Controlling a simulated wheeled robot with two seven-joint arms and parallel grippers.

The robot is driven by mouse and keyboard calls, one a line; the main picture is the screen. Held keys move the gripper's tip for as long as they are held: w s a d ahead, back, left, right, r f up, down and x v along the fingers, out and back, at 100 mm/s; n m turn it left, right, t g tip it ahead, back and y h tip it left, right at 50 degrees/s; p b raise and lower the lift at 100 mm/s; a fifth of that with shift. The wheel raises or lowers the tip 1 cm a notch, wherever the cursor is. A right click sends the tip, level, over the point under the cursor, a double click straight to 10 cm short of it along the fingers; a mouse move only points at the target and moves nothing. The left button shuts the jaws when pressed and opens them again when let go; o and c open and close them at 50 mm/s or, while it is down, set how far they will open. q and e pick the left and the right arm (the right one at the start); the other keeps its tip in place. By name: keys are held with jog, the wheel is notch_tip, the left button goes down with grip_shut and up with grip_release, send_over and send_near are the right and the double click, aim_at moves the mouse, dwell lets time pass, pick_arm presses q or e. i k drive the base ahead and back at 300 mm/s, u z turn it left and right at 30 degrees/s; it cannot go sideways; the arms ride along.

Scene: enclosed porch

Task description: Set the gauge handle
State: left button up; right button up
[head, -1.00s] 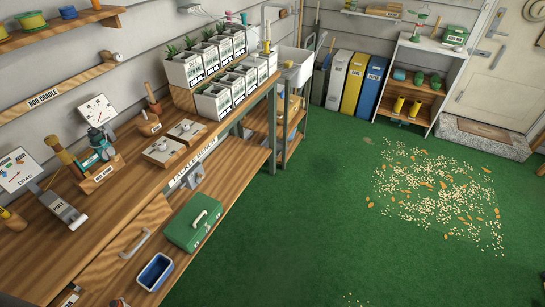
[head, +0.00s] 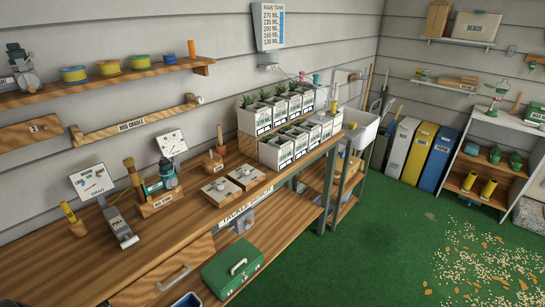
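No part of either gripper shows in the head view. On the tackle bench (head: 150,237), a grey device marked PULL (head: 120,228) leans near a white DRAG card (head: 92,182) with coloured patches. Beside it a fishing reel (head: 158,188) with a cork-coloured grip sits on a small labelled wooden stand. A white dial card with a needle (head: 172,143) stands behind the reel. Two wooden blocks with round metal knobs (head: 221,189) lie to the right. No part is clearly labelled as the gauge handle, so I cannot tell which one it is.
A RAIN TANK chart (head: 270,26) hangs on the wall. Potted plants in white boxes (head: 276,152) fill the bench's right end. A green tackle box (head: 232,268) sits on the lower shelf. Spilled grain (head: 488,262) covers the floor at right; the green floor (head: 370,250) between is clear.

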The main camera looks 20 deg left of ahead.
aim_at(128, 242)
jog(key=u, duration=1.2)
